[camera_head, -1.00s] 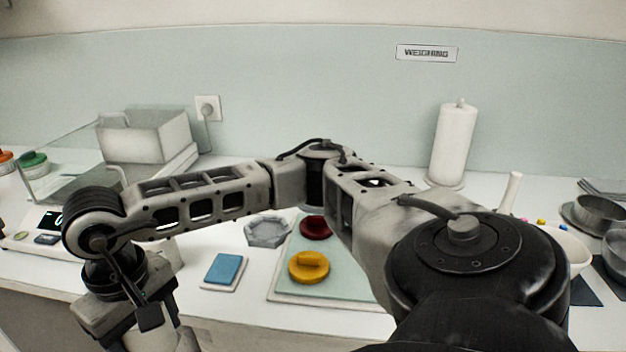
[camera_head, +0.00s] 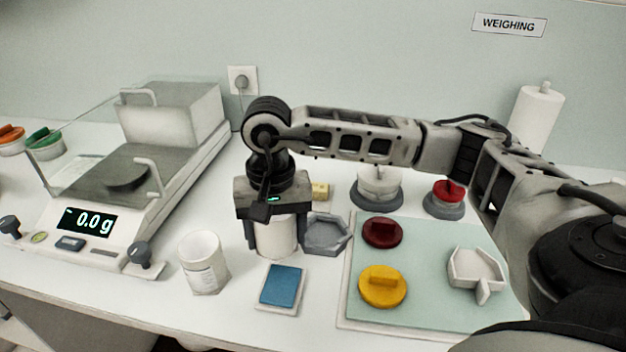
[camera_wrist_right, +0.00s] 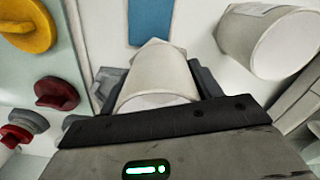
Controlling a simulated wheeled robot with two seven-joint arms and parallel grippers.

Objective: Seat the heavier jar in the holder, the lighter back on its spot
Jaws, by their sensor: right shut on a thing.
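My right gripper (camera_head: 276,236) points down, shut on a white jar (camera_head: 275,240). The jar is upright between the fingers, and it also shows in the wrist view (camera_wrist_right: 157,78); I cannot tell whether its base touches the table. A second white jar (camera_head: 203,265), with a label, stands on the table to the left; it also shows in the wrist view (camera_wrist_right: 268,42). A grey hexagonal holder (camera_head: 326,236) lies just right of the held jar, partly hidden by the gripper. My left gripper is not in view.
A balance (camera_head: 120,225) reading 0.0 g stands at the left under a clear shield. A blue pad (camera_head: 282,286) lies in front of the held jar. A green mat (camera_head: 425,300) at the right carries a dark red lid (camera_head: 382,232), a yellow lid (camera_head: 382,287) and a white scoop (camera_head: 475,268).

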